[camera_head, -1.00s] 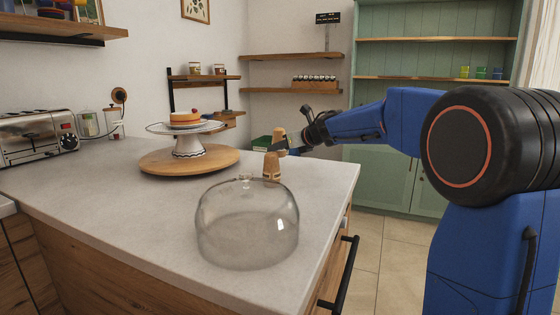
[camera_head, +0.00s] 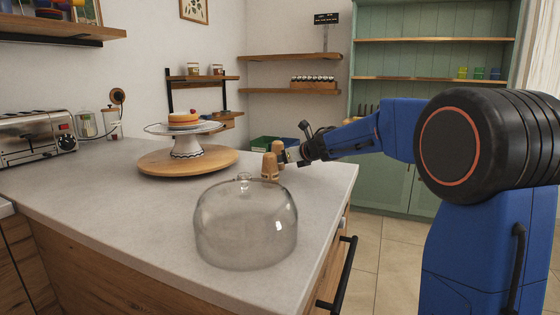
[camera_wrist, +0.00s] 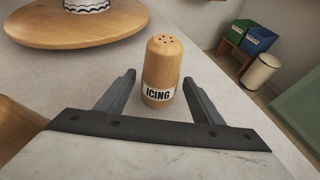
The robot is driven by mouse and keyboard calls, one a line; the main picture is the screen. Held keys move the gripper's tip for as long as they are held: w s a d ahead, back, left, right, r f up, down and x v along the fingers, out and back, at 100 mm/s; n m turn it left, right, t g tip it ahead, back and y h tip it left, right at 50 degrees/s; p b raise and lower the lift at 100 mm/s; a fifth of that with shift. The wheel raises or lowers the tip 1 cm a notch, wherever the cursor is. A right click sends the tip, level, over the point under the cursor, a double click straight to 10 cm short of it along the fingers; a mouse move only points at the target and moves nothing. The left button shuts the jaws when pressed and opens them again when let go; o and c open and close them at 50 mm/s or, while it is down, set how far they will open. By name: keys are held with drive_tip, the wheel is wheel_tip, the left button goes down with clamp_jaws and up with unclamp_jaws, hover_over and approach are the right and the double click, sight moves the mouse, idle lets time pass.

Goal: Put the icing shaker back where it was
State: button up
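The icing shaker (camera_wrist: 161,70) is a light wooden cylinder with a rounded, holed top and a white "ICING" label. It stands upright on the grey counter (camera_wrist: 150,18). My gripper (camera_wrist: 159,79) is open, with its fingertips apart on either side of the shaker's lower part and visible gaps to it. In the head view my gripper (camera_head: 289,156) comes in from the right at the back shaker (camera_head: 279,149), which appears to be the icing one. A similar wooden shaker (camera_head: 269,168) stands in front of it, partly overlapping it.
A clear glass dome (camera_head: 245,225) stands on the near counter. A round wooden board (camera_head: 160,163) carries a cake stand (camera_head: 187,147) with a cake, left of the shakers. A toaster (camera_head: 35,137) is at far left. The counter's right edge is close to the shakers.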

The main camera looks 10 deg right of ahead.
drive_tip(key=shift+r, duration=0.1)
drive_tip(key=shift+s+d+r, duration=0.15)
drive_tip(key=shift+s+d, duration=0.05)
drive_tip(key=shift+s, duration=0.1)
drive_tip(key=v, duration=1.1)
drive_tip(key=shift+s, duration=0.15)
